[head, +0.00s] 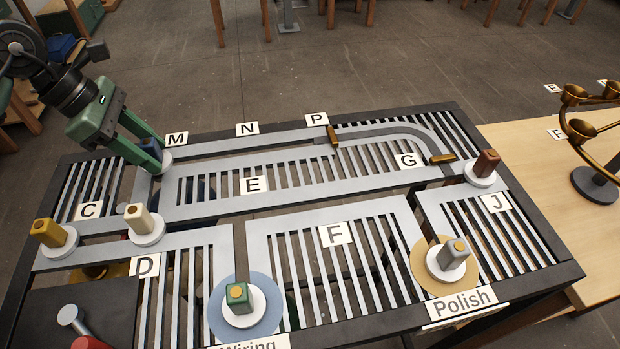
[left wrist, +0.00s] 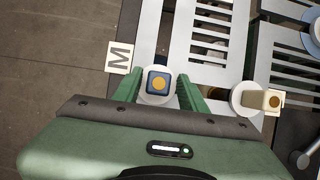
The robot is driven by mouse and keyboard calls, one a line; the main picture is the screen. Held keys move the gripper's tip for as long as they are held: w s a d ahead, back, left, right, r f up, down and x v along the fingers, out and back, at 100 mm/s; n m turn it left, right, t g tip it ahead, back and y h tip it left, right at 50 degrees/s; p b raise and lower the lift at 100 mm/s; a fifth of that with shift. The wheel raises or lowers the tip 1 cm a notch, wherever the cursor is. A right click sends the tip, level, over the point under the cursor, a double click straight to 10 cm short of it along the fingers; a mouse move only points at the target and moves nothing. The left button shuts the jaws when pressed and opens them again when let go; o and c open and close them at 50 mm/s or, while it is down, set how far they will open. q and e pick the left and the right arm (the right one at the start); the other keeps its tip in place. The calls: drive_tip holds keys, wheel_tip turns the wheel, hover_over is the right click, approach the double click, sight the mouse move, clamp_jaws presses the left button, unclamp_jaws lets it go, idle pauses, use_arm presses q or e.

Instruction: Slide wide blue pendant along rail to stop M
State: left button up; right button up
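The blue pendant (head: 151,149) is a dark blue block with an orange round top on a white disc. It stands upright in the rail slot at the back left corner, beside the label M (head: 176,139). In the left wrist view the blue pendant (left wrist: 160,81) sits between my fingers, and label M (left wrist: 120,57) lies to its left. My left gripper (head: 144,140) is open around the block, with a narrow gap showing on each side. My right gripper is not in view.
A cream pendant (head: 139,218) and a yellow one (head: 49,233) stand nearby at the left. A red-brown pendant (head: 485,165) stands at the right. Green (head: 239,297) and grey (head: 454,253) pendants stand in front. Two brass pieces (head: 333,136) lie across the back right slots.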

use_arm(q)
drive_tip(key=shift+f, duration=0.2)
drive_tip(key=b+v, duration=0.1)
drive_tip(key=v, duration=0.7)
drive_tip(key=shift+d, duration=0.1)
drive_tip(key=shift+r, duration=0.15)
